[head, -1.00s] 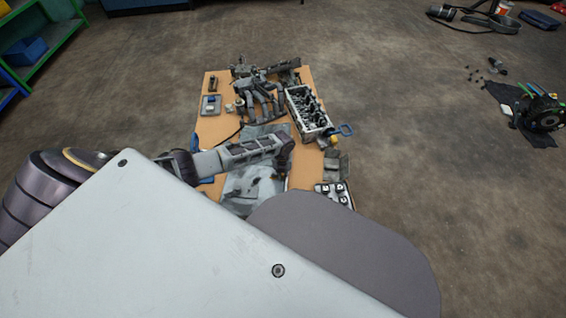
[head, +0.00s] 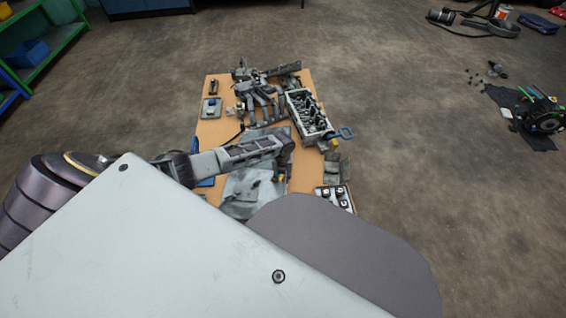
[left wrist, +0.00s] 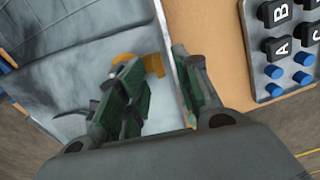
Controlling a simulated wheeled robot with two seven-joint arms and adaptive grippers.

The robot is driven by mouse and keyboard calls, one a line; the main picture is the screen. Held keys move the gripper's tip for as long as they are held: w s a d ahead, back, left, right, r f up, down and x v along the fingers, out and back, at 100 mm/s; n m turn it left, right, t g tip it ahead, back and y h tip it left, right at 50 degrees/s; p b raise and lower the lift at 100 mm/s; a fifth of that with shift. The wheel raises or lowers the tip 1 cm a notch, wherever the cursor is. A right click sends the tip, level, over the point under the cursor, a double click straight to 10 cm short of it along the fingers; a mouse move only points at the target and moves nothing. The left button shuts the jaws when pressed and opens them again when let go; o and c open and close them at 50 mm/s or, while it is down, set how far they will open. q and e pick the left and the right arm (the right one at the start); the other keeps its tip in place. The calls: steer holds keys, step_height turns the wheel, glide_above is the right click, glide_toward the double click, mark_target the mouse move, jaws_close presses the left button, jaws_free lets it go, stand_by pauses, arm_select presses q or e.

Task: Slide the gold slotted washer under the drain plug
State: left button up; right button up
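A gold piece that looks like the slotted washer (left wrist: 152,63) shows in the left wrist view at the fingertips, partly hidden behind the left-hand finger. In the head view a small yellow spot (head: 281,177) lies just below my left gripper (head: 284,160). The fingers of my left gripper (left wrist: 160,75) are apart, with a visible gap; I see nothing clamped between them. A grey tray or sheet (left wrist: 100,50) lies below, with a dark curved part (left wrist: 82,110) on it, partly hidden by the gripper. I cannot tell which part is the drain plug. My right gripper is not in view.
The tan table (head: 215,140) holds a grey block with several dark parts (head: 309,113) and a dark linkage (head: 260,98).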

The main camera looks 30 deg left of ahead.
arm_select(q)
step_height(320, 180, up, 11)
steer(key=shift+f, duration=0.2)
stand_by(0.6)
steer(key=shift+d, duration=0.2)
